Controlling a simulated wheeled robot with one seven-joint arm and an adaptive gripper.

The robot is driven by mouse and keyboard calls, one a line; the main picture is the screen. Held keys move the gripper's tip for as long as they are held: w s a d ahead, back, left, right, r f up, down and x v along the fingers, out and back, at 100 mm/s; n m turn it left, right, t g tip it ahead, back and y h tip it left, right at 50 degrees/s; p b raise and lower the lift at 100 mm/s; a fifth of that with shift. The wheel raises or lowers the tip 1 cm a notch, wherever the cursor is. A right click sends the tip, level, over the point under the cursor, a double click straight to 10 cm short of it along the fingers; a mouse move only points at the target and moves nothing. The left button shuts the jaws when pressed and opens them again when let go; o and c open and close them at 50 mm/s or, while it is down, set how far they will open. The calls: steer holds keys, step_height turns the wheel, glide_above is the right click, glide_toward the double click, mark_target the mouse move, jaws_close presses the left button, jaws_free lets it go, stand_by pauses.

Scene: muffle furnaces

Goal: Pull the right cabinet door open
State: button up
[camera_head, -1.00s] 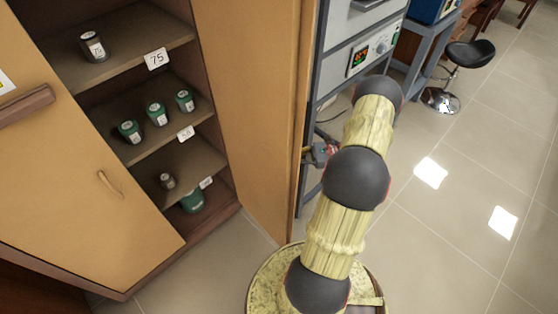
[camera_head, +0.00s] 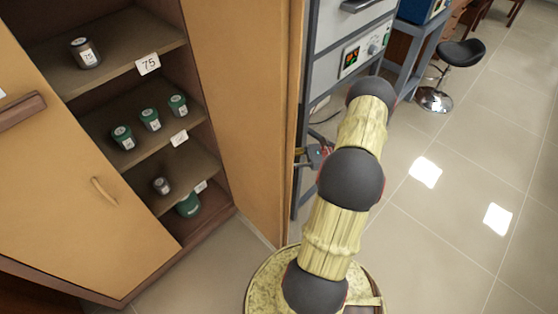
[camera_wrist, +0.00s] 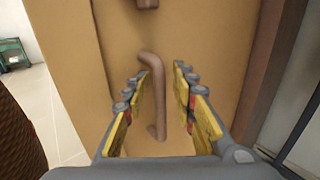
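The right cabinet door (camera_head: 235,120) is swung out wide, with its inner face showing in the head view. Its outer face (camera_wrist: 220,45) fills much of the wrist view. The brown bar handle (camera_wrist: 151,95) on that face runs between the fingers of my gripper (camera_wrist: 162,72), nearer the left finger. The fingers are apart, with a clear gap between the handle and the right finger. In the head view my gripper (camera_head: 316,156) is partly seen just beyond the door's outer edge; the handle is hidden there.
Shelves hold a dark jar (camera_head: 86,53), several green jars (camera_head: 151,119) and number cards. The left door (camera_head: 75,190) is shut. A furnace rack (camera_head: 350,50) stands close behind the right door. A stool (camera_head: 455,60) stands farther right. The tiled floor (camera_head: 440,220) at right is clear.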

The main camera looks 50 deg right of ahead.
steer(key=v, duration=1.2)
stand_by(0.5)
